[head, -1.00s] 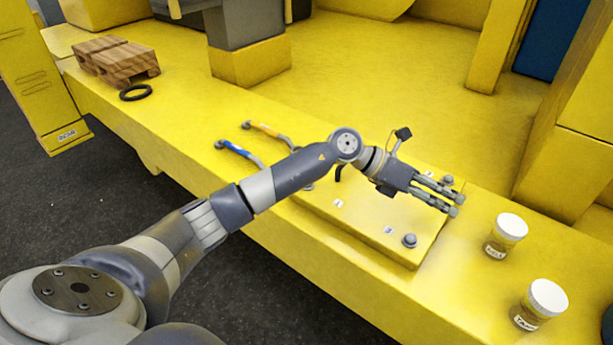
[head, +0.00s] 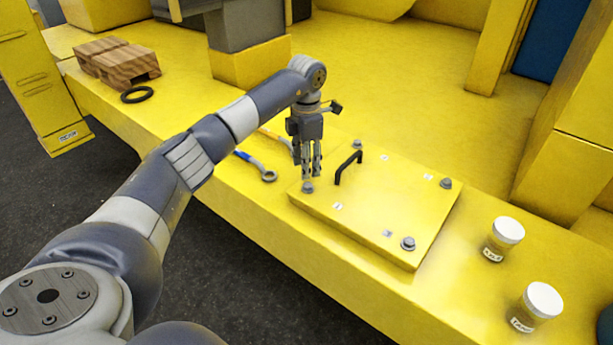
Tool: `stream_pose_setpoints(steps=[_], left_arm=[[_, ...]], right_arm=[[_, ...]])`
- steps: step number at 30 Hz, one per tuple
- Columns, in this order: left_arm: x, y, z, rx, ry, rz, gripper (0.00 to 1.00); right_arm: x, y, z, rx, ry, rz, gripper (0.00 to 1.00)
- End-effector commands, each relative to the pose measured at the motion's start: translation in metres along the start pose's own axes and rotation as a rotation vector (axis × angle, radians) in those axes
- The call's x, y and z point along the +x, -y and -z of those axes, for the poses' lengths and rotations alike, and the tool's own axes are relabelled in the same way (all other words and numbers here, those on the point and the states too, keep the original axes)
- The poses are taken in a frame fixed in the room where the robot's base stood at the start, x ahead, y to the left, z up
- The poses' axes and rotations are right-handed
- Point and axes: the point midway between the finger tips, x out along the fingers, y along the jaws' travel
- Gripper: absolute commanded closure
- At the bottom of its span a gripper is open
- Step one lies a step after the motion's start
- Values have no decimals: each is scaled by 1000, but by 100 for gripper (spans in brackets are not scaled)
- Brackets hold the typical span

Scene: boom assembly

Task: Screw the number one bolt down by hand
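A yellow cover plate (head: 375,205) with a black handle (head: 348,167) lies on the yellow deck. Grey bolts stand at its corners: one at the left corner (head: 307,188), one at the back (head: 357,144), one at the right (head: 446,183) and one at the front (head: 408,243). Small white labels sit by them, too small to read, so I cannot tell which is number one. My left gripper (head: 311,176) points down at the left corner bolt, fingers apart, tips just above or beside its head; contact is unclear. My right gripper is not in view.
Two white-lidded jars (head: 503,238) (head: 536,307) stand right of the plate. A blue-handled wrench (head: 254,166) and an orange-handled one, partly hidden by my arm, lie left of it. A wooden block (head: 117,63) and black ring (head: 137,94) are at the far left.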

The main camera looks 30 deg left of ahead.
Motion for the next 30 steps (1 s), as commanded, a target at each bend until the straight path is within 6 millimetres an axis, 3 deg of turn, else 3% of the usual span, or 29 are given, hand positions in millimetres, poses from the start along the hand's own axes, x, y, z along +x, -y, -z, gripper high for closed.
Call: stream_pose_setpoints(steps=[3, 10, 22, 27, 30], left_arm=[[21, 1, 0, 0, -3, 4, 60], [53, 1, -1, 0, 1, 3, 60], [63, 0, -1, 0, 2, 0, 60], [62, 0, -1, 0, 2, 0, 99], [62, 0, -1, 0, 2, 0, 100]], right_arm=[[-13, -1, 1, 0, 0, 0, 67], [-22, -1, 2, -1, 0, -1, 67], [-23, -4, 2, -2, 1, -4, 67], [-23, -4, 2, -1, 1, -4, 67], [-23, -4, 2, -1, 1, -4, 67]])
